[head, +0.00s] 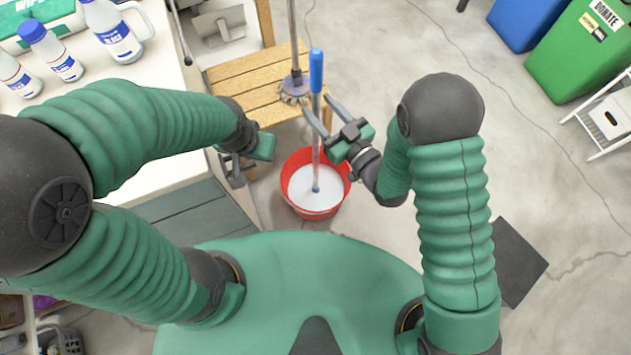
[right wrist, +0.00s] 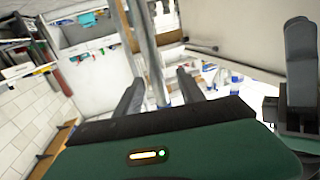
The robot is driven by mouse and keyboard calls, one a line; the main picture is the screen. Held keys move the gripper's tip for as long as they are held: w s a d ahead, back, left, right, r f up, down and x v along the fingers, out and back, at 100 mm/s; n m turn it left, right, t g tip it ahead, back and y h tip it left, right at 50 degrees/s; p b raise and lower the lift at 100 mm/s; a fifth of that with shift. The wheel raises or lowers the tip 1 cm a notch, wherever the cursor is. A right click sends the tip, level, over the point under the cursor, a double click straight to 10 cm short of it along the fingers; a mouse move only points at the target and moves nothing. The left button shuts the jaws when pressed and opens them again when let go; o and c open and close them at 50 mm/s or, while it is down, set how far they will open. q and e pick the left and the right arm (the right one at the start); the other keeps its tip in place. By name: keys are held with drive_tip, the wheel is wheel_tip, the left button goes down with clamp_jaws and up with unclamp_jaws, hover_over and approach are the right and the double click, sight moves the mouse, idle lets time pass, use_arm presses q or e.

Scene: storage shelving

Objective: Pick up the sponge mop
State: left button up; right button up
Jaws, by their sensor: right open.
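A mop with a blue grip (head: 316,72) and a pale metal pole stands nearly upright in a red bucket (head: 291,193) of whitish liquid. Its head is hidden, so I cannot confirm the sponge. My right gripper (head: 317,106) is open, with its fingers to either side of the pole below the blue grip. In the right wrist view, the pole (right wrist: 149,45) passes between the open fingers (right wrist: 160,80); contact is not clear. My left gripper (head: 240,172) hangs left of the bucket, beside the white counter; its jaws are too unclear to read.
A second mop with a purple-grey head (head: 295,88) stands by a wooden bench (head: 238,73) behind the bucket. White bottles (head: 112,32) stand on the counter (head: 165,75) at left. Blue and green bins (head: 580,60) are at top right. The floor right of my right arm is mostly clear.

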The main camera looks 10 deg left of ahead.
drive_tip(key=x, duration=0.4)
drive_tip(key=b+x, duration=0.1)
drive_tip(key=shift+w+a+r, duration=0.1)
drive_tip(key=shift+w+r, duration=0.2)
drive_tip(key=shift+w, duration=0.25)
clamp_jaws()
